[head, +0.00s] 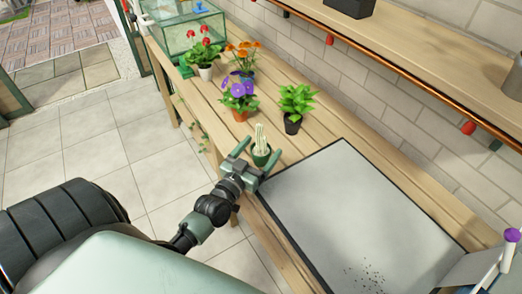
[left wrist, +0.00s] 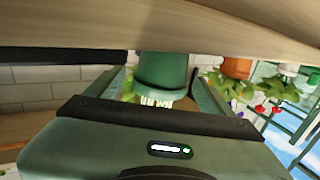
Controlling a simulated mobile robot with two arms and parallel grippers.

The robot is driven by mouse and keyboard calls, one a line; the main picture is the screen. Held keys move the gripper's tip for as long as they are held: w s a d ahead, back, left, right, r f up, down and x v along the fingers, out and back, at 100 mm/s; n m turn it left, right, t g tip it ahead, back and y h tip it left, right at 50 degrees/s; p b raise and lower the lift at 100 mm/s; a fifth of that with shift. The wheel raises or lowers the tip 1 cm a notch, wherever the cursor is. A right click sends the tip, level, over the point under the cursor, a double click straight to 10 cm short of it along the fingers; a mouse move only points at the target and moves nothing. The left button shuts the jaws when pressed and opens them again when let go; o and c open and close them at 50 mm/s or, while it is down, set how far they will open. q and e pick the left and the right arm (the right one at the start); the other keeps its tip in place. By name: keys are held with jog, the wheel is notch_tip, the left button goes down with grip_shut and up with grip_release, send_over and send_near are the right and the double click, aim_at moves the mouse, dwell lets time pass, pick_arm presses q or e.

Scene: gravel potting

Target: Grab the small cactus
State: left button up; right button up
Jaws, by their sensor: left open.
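The small cactus (head: 261,134) is pale green and ribbed and stands upright in a dark green pot (head: 261,158) on the wooden table, beside the grey tray's left corner. In the left wrist view, which appears upside down, its green pot (left wrist: 162,72) hangs from the table plane, with the pale cactus (left wrist: 157,101) partly hidden behind my gripper body. My left gripper (head: 264,148) is open, with one finger on each side of the pot. Whether the fingers touch it I cannot tell. My right gripper is not in view.
A green leafy plant (head: 295,103), a purple-flowered plant (head: 239,95), an orange-flowered plant (head: 243,56) and a red-flowered plant (head: 204,58) stand farther back. A glass case (head: 188,32) is at the far end. The large grey tray (head: 355,205) lies to the right; dark grains are on it.

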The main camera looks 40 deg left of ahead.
pick_arm(q)
jog(key=shift+w, duration=0.2)
jog(key=shift+s, duration=0.1)
jog(key=c, duration=1.5)
jog(key=shift+c, duration=0.9)
jog(key=shift+r, duration=0.15)
